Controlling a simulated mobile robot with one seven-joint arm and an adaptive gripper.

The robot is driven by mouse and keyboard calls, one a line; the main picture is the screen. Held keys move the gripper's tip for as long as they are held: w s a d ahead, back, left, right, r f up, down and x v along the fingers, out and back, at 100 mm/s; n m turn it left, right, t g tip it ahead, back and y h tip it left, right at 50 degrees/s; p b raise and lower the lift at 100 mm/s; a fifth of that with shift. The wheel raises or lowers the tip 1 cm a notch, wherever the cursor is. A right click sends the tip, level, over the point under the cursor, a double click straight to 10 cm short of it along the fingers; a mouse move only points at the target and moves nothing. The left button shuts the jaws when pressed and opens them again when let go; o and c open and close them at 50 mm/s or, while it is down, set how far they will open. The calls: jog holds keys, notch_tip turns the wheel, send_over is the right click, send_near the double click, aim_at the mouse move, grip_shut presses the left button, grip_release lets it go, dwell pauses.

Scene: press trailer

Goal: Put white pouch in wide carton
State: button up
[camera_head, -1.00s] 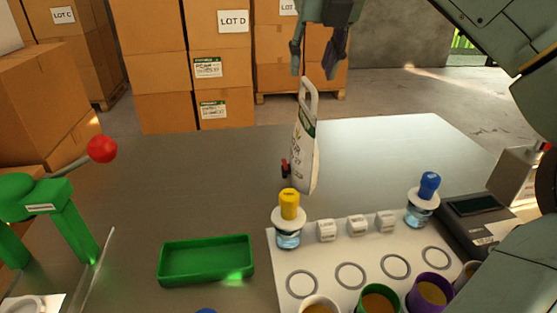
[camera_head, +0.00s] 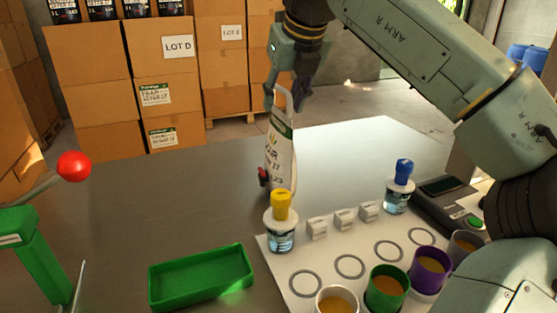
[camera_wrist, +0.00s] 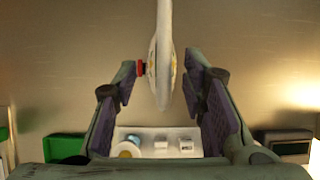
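The white pouch (camera_head: 281,155) stands upright on the grey table, with a looped handle on top, printed text and a red spout on its left side. My gripper (camera_head: 287,98) is open above the pouch body, with its fingertips on either side of the handle loop. In the wrist view, the pouch (camera_wrist: 163,70) is seen edge-on between the two spread fingers of the gripper (camera_wrist: 163,80), with gaps on both sides. I cannot tell which carton in view, if any, is the wide carton.
A yellow-capped bottle (camera_head: 281,225) stands close in front of the pouch. A white board (camera_head: 315,262) holds cups and small blocks. A green tray (camera_head: 201,277) lies front left, near a green press with a red knob (camera_head: 74,166). Stacked cartons (camera_head: 87,83) stand behind the table.

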aim_at(281, 111)
jog(key=p+x, duration=0.1)
jog(key=x, duration=0.4)
jog(key=shift+w+d+f, duration=0.15)
grip_shut()
dwell(0.9)
